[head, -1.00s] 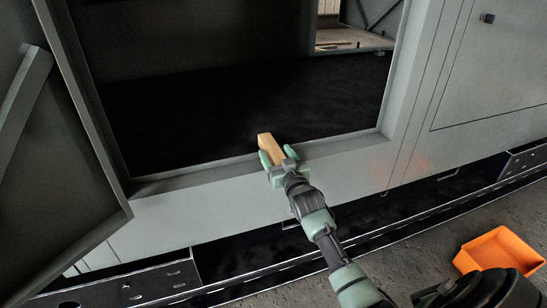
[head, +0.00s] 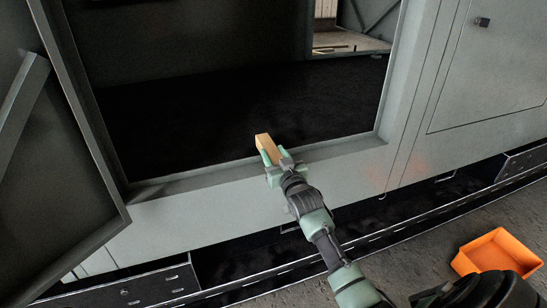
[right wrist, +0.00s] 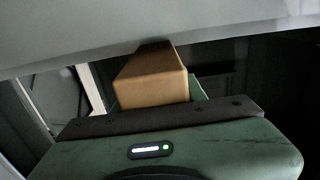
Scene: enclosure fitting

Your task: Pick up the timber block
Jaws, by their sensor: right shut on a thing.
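The timber block (head: 267,147) is a light tan bar that sticks out from between the fingers of my right gripper (head: 273,160) in the head view. My right gripper is shut on it, at the lower sill of the enclosure's opening. The block also shows in the right wrist view (right wrist: 152,78), just beyond the green gripper body, with a pale surface close above it. I cannot tell whether the block touches the sill. My left gripper is not in view.
The grey enclosure (head: 240,193) has a large opening with a dark floor (head: 200,115) inside. An open door (head: 75,170) stands at the left, and a closed panel (head: 495,65) is at the right. An orange bin (head: 497,252) sits on the ground at lower right.

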